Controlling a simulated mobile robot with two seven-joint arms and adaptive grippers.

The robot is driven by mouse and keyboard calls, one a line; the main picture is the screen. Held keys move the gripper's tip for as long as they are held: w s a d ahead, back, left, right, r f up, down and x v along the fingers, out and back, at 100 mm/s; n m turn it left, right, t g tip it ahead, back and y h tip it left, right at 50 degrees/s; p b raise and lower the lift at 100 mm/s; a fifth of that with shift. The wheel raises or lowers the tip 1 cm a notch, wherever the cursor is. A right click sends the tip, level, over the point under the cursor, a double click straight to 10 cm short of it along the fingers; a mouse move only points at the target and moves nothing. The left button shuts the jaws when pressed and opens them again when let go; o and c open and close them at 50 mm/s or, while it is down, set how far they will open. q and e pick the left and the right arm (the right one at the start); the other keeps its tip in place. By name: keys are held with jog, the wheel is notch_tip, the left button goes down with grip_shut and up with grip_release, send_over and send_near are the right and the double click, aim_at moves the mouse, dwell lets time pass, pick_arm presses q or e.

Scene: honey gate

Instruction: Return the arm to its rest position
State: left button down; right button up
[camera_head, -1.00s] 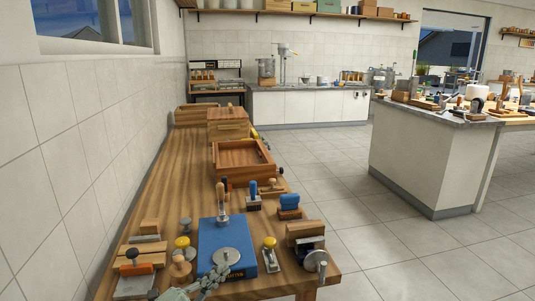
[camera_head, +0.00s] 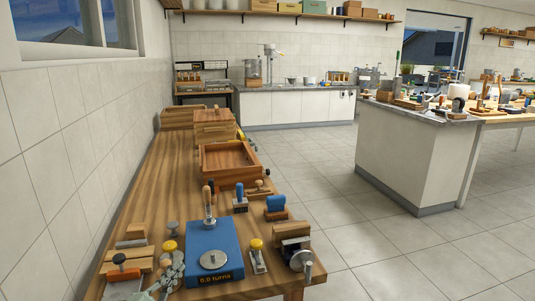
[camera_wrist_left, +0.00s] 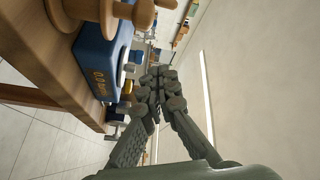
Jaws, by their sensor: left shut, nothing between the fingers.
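My left gripper (camera_head: 172,268) is at the near end of the wooden bench, left of the blue box (camera_head: 228,238). In the left wrist view its fingers (camera_wrist_left: 160,74) come together at the tips with nothing between them. The blue box carries a metal disc (camera_head: 213,260), an upright wooden-handled post (camera_head: 209,202) and a dark display reading "0.0 turns". The blue box (camera_wrist_left: 92,42) also shows beside the fingers in the left wrist view, apart from them. My right gripper is out of view.
The bench (camera_head: 150,200) runs along the tiled wall. A wooden tray (camera_head: 228,180) sits farther back. Open floor lies to the right.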

pick_arm(q)
jog(key=shift+w+a+n+y, duration=0.1)
jog(key=shift+w+n+y, duration=0.05)
jog(key=shift+n+y, duration=0.2)
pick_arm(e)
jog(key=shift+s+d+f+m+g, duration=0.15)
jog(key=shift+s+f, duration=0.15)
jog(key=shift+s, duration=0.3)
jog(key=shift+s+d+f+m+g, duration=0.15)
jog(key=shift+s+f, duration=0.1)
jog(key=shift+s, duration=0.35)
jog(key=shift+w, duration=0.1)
